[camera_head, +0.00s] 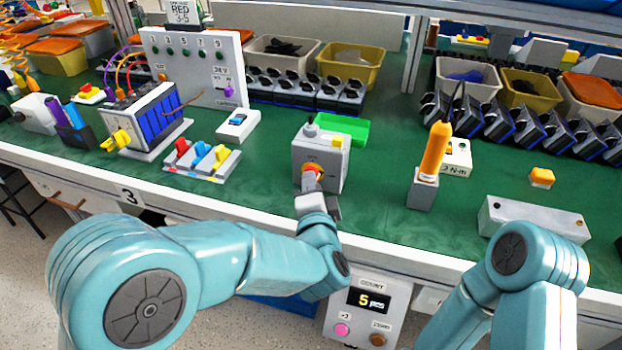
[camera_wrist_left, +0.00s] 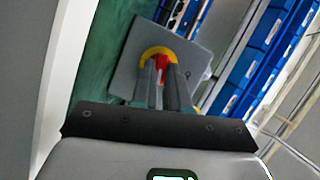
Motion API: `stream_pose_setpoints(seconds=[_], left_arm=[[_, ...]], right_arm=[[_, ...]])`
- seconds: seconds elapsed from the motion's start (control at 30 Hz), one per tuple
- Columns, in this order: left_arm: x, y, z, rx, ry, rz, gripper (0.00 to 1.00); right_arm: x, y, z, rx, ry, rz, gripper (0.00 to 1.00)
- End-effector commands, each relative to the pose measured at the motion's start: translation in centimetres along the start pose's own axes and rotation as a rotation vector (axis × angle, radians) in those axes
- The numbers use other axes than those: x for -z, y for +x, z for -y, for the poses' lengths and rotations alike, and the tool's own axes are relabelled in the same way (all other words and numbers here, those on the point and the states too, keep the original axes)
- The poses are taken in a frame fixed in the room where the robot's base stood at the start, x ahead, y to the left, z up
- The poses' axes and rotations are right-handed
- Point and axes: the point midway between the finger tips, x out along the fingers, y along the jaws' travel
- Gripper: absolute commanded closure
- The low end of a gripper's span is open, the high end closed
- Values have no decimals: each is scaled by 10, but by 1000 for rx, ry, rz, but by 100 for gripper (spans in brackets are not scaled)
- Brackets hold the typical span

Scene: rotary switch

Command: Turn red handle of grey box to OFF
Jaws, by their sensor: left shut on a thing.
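The grey box (camera_head: 327,150) stands on the green bench top near its front edge, at the middle of the head view. Its front face also shows in the left wrist view (camera_wrist_left: 133,58). The red handle (camera_wrist_left: 161,64) sits on a yellow ring on that face. My left gripper (camera_wrist_left: 160,78) is shut on the red handle, one finger on either side. In the head view the left gripper (camera_head: 312,182) reaches the box front and partly hides the handle. The OFF marking cannot be read. My right arm shows at the lower right; its gripper is not in view.
A block of red, blue and yellow levers (camera_head: 202,160) lies left of the box. A green tray (camera_head: 343,130) lies behind it. An orange-handled tool in a grey stand (camera_head: 423,190) is to the right. A long grey block (camera_head: 535,218) lies near the right front edge.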

Motion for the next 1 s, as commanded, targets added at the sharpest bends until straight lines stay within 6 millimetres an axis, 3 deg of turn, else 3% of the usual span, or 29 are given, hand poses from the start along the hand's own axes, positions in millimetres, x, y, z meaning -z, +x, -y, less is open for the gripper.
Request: stream_pose_setpoints(seconds=[0.1,0.5,1.0], left_arm=[[0,0,5,-45,-99,2,100],[-2,0,6,-191,-451,2,100],[-6,2,4,-371,-884,4,100]], right_arm=[[0,-15,6,0,0,0,57],[-1,-38,14,0,0,0,57],[-1,-35,13,0,0,0,57]])
